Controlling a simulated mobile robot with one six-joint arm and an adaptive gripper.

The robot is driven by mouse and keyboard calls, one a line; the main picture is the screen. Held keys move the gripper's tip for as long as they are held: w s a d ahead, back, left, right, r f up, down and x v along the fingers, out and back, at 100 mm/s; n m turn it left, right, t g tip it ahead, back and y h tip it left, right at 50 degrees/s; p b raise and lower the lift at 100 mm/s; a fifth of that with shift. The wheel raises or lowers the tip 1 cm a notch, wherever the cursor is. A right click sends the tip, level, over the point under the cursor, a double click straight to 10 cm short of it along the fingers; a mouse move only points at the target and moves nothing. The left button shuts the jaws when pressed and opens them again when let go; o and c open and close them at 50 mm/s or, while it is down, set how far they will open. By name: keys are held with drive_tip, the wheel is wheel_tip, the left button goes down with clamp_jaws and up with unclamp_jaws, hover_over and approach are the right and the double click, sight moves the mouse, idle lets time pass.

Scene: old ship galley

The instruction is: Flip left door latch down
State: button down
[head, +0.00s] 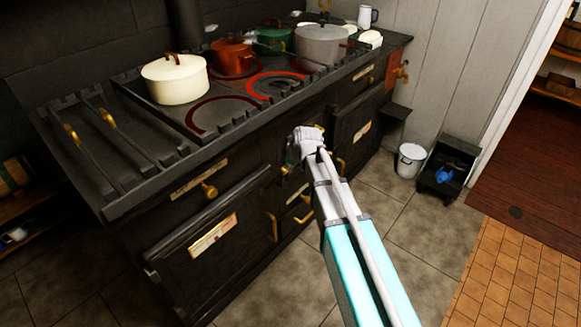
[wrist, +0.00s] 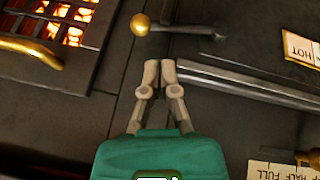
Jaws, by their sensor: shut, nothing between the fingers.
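The left door latch (wrist: 180,28) is a dark lever with a brass ball at its left end in the wrist view. It lies roughly level across the picture, beside the left oven door (wrist: 270,62). My gripper (wrist: 159,66) is shut and empty. Its fingertips show just below the lever in the wrist view; I cannot tell whether they touch. In the head view my gripper (head: 290,160) is at the stove front, partly hidden by my arm. The left door (head: 213,238) is closed there, and I cannot make out the latch clearly.
A barred firebox door (wrist: 60,30) with glowing coals and a brass handle (wrist: 32,52) is left of the latch. A metal rail (wrist: 250,85) runs right of my fingertips. Pots, including a cream one (head: 175,82), stand on the stove.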

sight(282, 172)
drive_tip(key=shift+w+d+b+x, duration=0.2)
drive_tip(key=shift+b+x, duration=0.7)
drive_tip(key=shift+x, duration=0.3)
drive_tip(key=shift+w+d+b+x, duration=0.1)
drive_tip(key=shift+w+b+x, duration=0.1)
drive_tip(key=shift+b+x, duration=0.85)
drive_tip(key=shift+w+d+b+x, duration=0.25)
drive_tip(key=shift+b+x, duration=0.5)
drive_tip(key=shift+x, duration=0.6)
drive_tip(key=shift+a+r, duration=0.1)
drive_tip(key=shift+a, duration=0.05)
